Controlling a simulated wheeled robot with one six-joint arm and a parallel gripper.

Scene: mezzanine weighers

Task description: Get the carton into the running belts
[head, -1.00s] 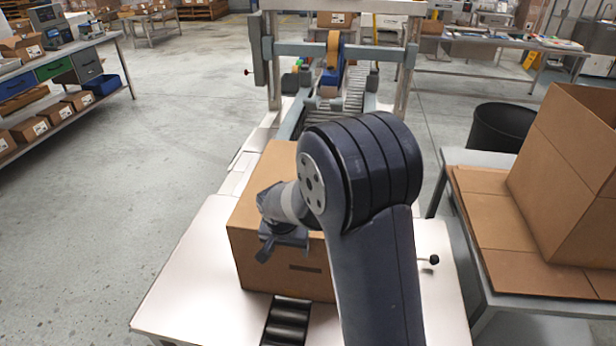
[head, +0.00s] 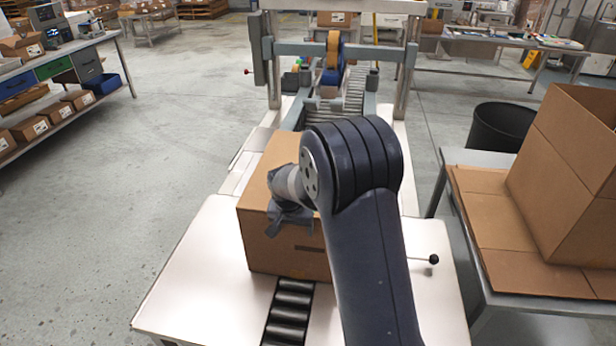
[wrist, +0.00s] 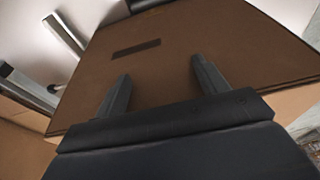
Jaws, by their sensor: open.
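The brown carton (head: 262,235) stands upright on the white infeed table, partly over the black rollers. My arm hides its right part in the head view. My gripper (head: 283,228) is at the carton's near side; its fingers point at the near face, which fills much of the wrist view (wrist: 200,50). In the wrist view my gripper (wrist: 160,85) is open, with two parted fingers and nothing between them; I cannot tell whether they touch the face. The belt machine (head: 333,48) stands straight beyond the carton, with a frame across it and a roller track leading away.
Bare black rollers (head: 290,305) lie in the table's near part. A black-knobbed lever (head: 433,259) sticks out at the right. A side table (head: 520,285) with a large open box (head: 570,175) stands at right, a black bin (head: 500,127) behind it. The floor at left is clear.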

